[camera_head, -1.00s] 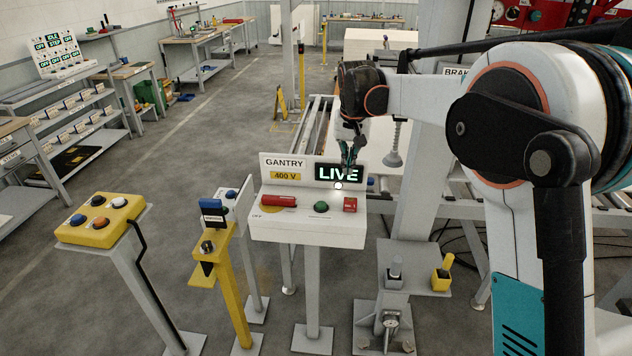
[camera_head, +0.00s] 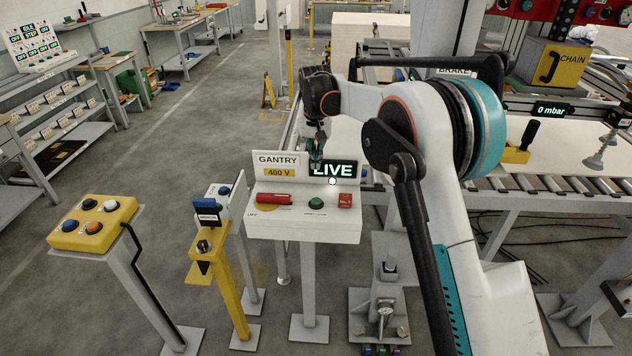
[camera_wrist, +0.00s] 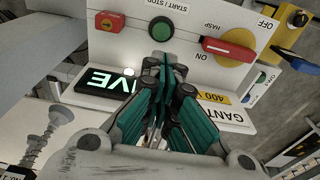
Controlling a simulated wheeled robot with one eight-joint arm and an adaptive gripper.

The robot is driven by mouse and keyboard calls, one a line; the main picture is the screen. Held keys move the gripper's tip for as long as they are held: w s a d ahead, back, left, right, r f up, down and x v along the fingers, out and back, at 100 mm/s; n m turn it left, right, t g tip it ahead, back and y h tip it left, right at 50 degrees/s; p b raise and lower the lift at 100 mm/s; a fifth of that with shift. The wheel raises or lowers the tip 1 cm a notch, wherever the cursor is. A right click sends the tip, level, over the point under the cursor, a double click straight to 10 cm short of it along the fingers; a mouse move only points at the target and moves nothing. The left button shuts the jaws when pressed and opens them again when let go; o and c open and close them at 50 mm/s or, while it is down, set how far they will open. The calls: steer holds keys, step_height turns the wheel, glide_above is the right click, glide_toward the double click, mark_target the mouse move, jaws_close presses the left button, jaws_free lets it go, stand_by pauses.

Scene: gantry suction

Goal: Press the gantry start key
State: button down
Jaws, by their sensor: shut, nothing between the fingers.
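The gantry panel (camera_head: 280,227) is a white sloped box on a post, with a GANTRY 400 V sign and a lit green LIVE display (camera_head: 334,170). A round green button (camera_head: 316,203) sits mid-panel; in the wrist view the green button (camera_wrist: 161,28) is by the label START / STOP. A red handle (camera_head: 273,198) on a yellow disc lies to its left, and a red square piece (camera_head: 345,200) to its right. My gripper (camera_head: 317,163) is shut and empty, in front of the upright sign and above the green button. In the wrist view my fingertips (camera_wrist: 160,62) point towards that button; contact cannot be told.
A yellow post with a blue-topped device (camera_head: 207,210) and a yellow button box (camera_head: 92,224) stand left of the panel. A roller conveyor (camera_head: 540,184) is at the right. A grey stand (camera_head: 387,300) is right of the panel's post. Floor is open behind the left posts.

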mark_target(317, 198)
steer(key=f, duration=0.9)
steer(key=w+f+b, duration=0.1)
steer(key=f, duration=0.3)
steer(key=shift+w+f, duration=0.1)
steer(key=shift+f, duration=0.25)
steer(key=shift+d+f+b, duration=0.1)
steer(key=shift+f+b, duration=0.7)
steer(key=shift+f, duration=0.3)
step_height(317, 198, up, 14)
steer(key=s+p, duration=0.1)
steer(key=p, duration=0.1)
steer(key=shift+s+r, duration=0.2)
stand_by(0.8)
